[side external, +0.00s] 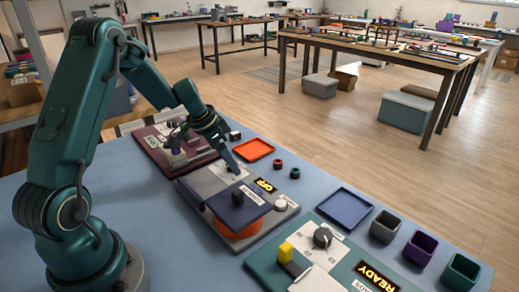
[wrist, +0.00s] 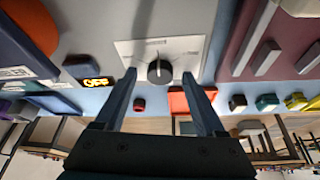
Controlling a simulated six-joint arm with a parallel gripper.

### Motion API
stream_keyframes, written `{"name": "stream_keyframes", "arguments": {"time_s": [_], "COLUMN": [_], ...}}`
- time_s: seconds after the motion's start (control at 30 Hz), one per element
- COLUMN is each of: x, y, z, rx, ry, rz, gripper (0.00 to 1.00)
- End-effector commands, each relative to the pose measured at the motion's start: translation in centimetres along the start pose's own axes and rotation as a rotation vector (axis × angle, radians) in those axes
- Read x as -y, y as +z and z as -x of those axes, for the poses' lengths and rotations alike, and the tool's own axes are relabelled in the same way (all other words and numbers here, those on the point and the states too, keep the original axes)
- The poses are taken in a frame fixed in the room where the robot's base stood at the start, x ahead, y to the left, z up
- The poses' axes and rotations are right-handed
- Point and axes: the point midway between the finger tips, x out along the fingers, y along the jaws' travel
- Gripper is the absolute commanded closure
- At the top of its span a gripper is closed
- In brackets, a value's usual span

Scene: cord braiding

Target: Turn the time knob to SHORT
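A dark round knob (wrist: 159,72) sits on a pale dial plate (wrist: 190,47) in the wrist view. A light pointer line on it points toward the top of the picture. The dial's lettering is too small to read, so I cannot confirm it is the time knob. My gripper (wrist: 159,77) is open, its two fingers on either side of the knob with gaps showing. In the side view my gripper (side external: 235,170) is low over the pale plate of the grey machine (side external: 205,180) and hides the knob. An OFF display (side external: 265,185) is beside it, also in the wrist view (wrist: 95,83).
A maroon machine (side external: 152,142) stands behind, close to my gripper. A teal machine (side external: 345,262) with a READY display and black knob (side external: 322,237) is in front. An orange tray (side external: 253,149), blue tray (side external: 344,206) and several bins line the table's far side.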

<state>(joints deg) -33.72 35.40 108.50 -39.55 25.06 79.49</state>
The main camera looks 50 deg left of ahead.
Motion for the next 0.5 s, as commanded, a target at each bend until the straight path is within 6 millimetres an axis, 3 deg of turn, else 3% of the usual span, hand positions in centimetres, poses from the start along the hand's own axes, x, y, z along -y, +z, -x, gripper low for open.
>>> {"name": "stream_keyframes", "arguments": {"time_s": [0.17, 0.5], "x": [0.0, 0.1], "y": [-0.1, -0.1], "z": [0.6, 4.5], "rx": [-0.003, -0.003], "ry": [-0.001, -0.002], "rz": [0.0, 0.0], "gripper": [0.28, 0.28]}}
